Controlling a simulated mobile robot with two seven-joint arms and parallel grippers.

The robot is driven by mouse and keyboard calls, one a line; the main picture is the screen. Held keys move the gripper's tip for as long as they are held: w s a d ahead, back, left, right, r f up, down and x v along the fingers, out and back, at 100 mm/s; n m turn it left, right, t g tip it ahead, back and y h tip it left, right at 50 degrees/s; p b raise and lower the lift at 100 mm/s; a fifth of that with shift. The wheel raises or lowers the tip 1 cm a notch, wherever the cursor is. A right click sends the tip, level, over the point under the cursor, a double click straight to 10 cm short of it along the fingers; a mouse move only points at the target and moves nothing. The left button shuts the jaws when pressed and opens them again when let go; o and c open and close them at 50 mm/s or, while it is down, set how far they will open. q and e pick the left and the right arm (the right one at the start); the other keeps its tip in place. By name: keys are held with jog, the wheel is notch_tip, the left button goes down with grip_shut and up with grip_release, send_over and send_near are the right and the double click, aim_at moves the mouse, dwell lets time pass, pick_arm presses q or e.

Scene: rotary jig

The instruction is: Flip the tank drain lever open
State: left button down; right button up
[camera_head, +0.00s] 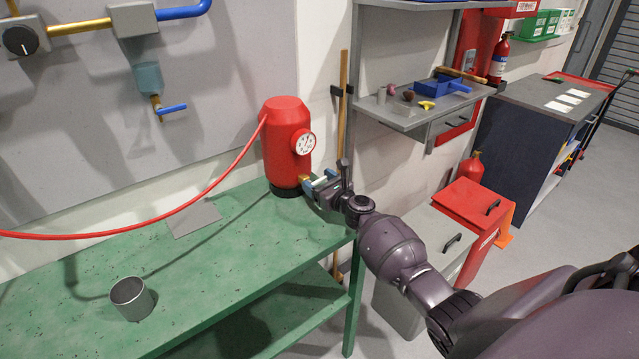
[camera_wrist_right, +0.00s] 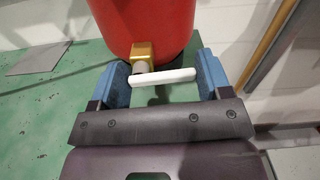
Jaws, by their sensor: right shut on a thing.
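The red tank (camera_head: 283,150) stands upright on the green workbench, with a round white gauge (camera_head: 304,143) on its side. A brass drain valve (camera_head: 305,181) sticks out low on the tank and also shows in the right wrist view (camera_wrist_right: 142,52). Its white drain lever (camera_wrist_right: 162,76) lies crosswise below the brass fitting. My right gripper (camera_head: 322,182) is beside the tank's base. In the wrist view its blue fingers (camera_wrist_right: 162,79) are on both ends of the lever, shut on it. My left gripper is not in view.
The green workbench (camera_head: 215,262) holds a metal cup (camera_head: 131,298) and a flat grey plate (camera_head: 194,219). A red hose (camera_head: 200,195) runs left from the tank. A grey shelf (camera_head: 400,118) with small items hangs right of the tank. The bench's middle is largely clear.

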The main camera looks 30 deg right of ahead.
jog(key=n, duration=0.3)
jog(key=n+b, duration=0.1)
jog(key=n, duration=0.1)
jog(key=shift+a+r, duration=0.3)
jog(key=n, duration=0.2)
jog(key=n+b, duration=0.1)
jog(key=n, duration=0.1)
jog(key=shift+a+r+n, duration=0.2)
jog(key=shift+a+n, duration=0.1)
jog(key=shift+a, duration=0.05)
jog(key=n, duration=0.2)
jog(key=n+b, duration=0.1)
jog(key=n, duration=0.1)
jog(key=shift+s+a+r, duration=0.1)
jog(key=shift+a, duration=0.3)
jog(key=shift+a+n+b, duration=0.15)
jog(key=shift+n+b, duration=0.15)
jog(key=shift+n, duration=0.8)
jog(key=shift+a+n, duration=0.1)
jog(key=shift+n, duration=0.4)
jog(key=o, duration=0.8)
jog(key=shift+c, duration=0.2)
jog(key=shift+o, duration=0.8)
